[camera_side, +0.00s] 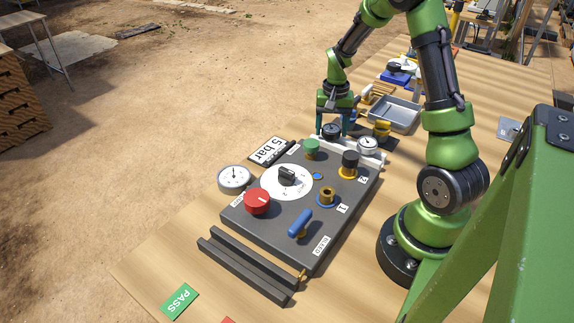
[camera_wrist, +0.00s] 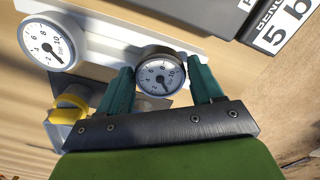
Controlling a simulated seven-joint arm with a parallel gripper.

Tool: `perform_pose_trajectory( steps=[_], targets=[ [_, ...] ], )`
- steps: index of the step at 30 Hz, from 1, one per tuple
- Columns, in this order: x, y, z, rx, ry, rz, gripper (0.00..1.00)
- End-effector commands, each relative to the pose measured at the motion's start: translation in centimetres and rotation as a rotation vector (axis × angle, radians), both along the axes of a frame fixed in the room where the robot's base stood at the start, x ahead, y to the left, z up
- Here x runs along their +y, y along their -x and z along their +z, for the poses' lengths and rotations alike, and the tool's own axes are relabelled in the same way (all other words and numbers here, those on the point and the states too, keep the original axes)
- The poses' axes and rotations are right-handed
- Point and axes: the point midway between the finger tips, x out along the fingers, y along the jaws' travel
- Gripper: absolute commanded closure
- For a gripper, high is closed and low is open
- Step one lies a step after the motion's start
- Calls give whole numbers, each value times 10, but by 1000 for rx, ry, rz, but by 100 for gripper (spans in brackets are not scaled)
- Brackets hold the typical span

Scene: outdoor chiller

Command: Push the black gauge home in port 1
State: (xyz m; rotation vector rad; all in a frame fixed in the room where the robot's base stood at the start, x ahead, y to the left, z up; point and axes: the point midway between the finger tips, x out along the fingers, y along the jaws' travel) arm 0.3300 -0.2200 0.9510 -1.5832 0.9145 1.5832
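The black gauge (camera_side: 331,131) sits in a pale rack behind the panel; its white dial (camera_wrist: 160,74) faces up in the wrist view. My gripper (camera_side: 335,129) is down over it, with one green finger on each side. In the wrist view my gripper (camera_wrist: 160,75) looks open around the gauge, with a small gap at the right finger; contact is hard to judge. Port 1 (camera_side: 327,197) is an empty brass fitting with a blue ring on the grey panel (camera_side: 275,238), beside the label 1.
A second gauge (camera_side: 368,146), white-rimmed, is on the same rack (camera_wrist: 110,45). A black cap (camera_side: 349,160) stands at port 2. A green knob (camera_side: 312,148), red knob (camera_side: 257,201), and blue lever (camera_side: 299,224) rise from the panel. A larger dial (camera_side: 234,178) stands left.

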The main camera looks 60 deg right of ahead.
Motion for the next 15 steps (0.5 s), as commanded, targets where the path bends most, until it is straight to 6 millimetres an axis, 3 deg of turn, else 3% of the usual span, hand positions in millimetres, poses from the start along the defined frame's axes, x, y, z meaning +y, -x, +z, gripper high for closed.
perform_pose_trajectory(
  steps=[1, 12, 15],
  targets=[
    [0, 0, 0, 0, 0, 0, 43],
    [0, 0, 0, 0, 1, 0, 97],
    [0, 0, 3, -2, 1, 0, 97]
  ],
)
